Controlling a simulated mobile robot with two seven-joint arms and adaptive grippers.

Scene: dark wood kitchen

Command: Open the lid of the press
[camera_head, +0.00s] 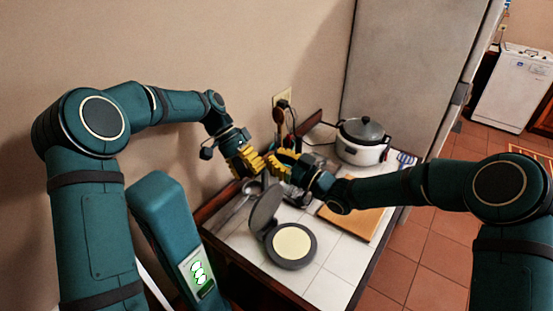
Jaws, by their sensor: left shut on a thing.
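The press is a round grey appliance on the white tiled counter. Its base (292,245) has a cream-coloured plate facing up. Its lid (267,207) stands raised and steeply tilted at the base's left rear side, so the plate is uncovered. My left gripper (257,164), with yellow fingers, is just above and behind the lid. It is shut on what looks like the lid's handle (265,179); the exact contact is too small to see. My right gripper (279,160) is right beside the left one, with its yellow fingers close to it; its opening is unclear.
A white pot with a grey lid (363,141) stands at the back right. A wooden board (352,221) lies right of the press, partly under my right arm. Utensils (279,117) stand by the wall. Bare tiles (333,284) lie in front of the press.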

